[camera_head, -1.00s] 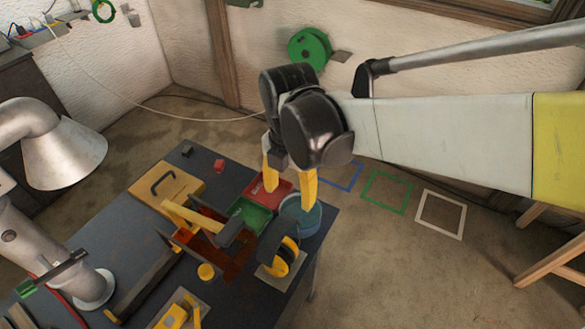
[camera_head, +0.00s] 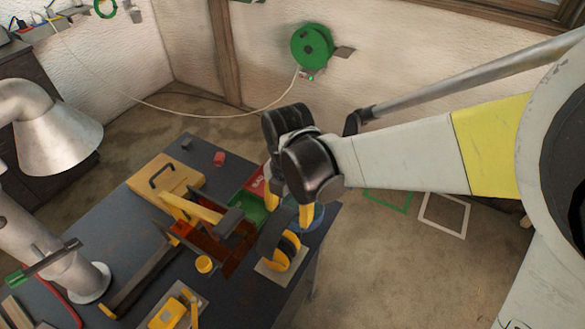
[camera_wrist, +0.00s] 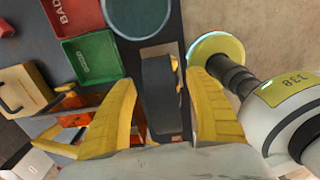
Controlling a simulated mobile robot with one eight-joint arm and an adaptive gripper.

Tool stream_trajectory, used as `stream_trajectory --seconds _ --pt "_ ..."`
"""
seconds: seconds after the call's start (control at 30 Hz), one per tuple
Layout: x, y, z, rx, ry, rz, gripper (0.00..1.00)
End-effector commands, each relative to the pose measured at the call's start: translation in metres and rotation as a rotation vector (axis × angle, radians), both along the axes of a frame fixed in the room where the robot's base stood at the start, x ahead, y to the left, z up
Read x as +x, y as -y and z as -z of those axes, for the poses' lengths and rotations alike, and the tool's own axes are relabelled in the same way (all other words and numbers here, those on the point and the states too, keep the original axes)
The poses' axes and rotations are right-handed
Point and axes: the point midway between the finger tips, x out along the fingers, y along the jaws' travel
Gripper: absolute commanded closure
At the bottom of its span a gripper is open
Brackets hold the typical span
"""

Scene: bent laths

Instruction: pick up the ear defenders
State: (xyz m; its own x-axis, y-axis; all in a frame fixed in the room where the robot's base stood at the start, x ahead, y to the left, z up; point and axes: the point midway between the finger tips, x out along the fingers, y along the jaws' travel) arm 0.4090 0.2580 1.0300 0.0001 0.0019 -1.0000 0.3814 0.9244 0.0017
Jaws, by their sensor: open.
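The ear defenders (camera_head: 287,252), yellow and black, rest on a pale square pad (camera_head: 266,273) near the right edge of the dark table. My gripper (camera_head: 289,198) is above and behind them in the head view, its yellow fingers pointing down. In the wrist view, the ear defenders' black band (camera_wrist: 160,90) shows between the spread fingers of my gripper (camera_wrist: 163,80), and nothing is gripped. Much of the yellow cups is hidden there.
A blue round tub (camera_head: 316,215), a green tray (camera_head: 250,207) and a red tray (camera_head: 257,182) stand close behind the ear defenders. An orange-brown open box (camera_head: 228,255) is just left. A yellow case (camera_head: 165,180) is farther left.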

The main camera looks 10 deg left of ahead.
Motion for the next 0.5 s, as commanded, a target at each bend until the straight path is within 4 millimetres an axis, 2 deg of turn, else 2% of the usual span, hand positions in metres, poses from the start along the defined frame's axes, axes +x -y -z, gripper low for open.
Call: stream_trajectory --seconds 0.03,0.23,0.5 --pt "0.0000 0.0000 -0.0003 0.000 0.000 0.000 0.39" --pt "0.0001 0.0000 -0.0004 0.000 0.000 0.000 1.00" --pt "-0.0001 0.0002 -0.0002 0.000 0.000 0.000 1.00"
